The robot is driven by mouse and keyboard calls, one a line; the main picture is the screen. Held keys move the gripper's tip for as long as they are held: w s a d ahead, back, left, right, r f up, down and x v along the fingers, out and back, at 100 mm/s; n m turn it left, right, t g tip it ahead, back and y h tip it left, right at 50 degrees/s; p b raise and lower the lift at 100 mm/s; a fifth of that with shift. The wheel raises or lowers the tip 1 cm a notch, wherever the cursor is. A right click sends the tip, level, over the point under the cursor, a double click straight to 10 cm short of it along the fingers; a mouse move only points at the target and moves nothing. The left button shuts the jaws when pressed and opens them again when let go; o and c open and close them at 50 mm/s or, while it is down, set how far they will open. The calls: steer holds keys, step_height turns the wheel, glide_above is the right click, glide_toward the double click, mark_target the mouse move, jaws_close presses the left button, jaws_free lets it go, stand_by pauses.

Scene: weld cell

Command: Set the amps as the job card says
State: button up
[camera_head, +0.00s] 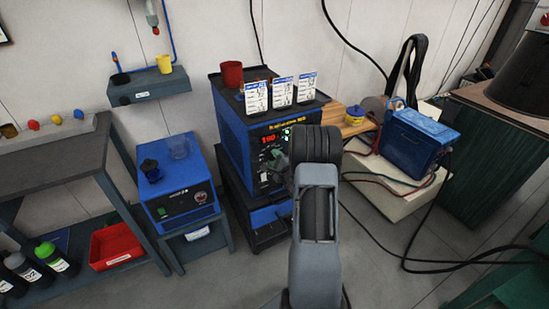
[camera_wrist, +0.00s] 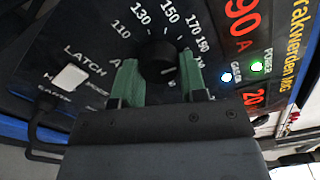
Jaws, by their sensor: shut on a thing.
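The blue welding machine (camera_head: 232,125) stands in the middle of the head view, with a red lit display (camera_head: 270,139) on its front panel. In the wrist view the display (camera_wrist: 243,25) reads "90 A" with its left edge cut off. The black amps knob (camera_wrist: 157,52) sits on a printed dial with figures such as 110, 130, 150 and 170. My gripper (camera_wrist: 159,78) is shut on the knob, one green finger on each side. My arm partly hides the panel in the head view. Three white cards (camera_head: 282,91) stand on the machine, their print too small to read.
A white latch switch (camera_wrist: 70,77) and lit lamps (camera_wrist: 257,66) are near the knob. A red cup (camera_head: 232,74) stands on the machine. A blue cooler unit (camera_head: 180,195) is at left. A blue box (camera_head: 418,137) and cables are at right.

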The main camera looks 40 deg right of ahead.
steer(key=shift+m, duration=0.7)
steer(key=o, duration=0.9)
steer(key=s+a, duration=0.2)
steer(key=s, duration=1.1)
steer(key=shift+s+p, duration=0.3)
steer(key=shift+s, duration=0.05)
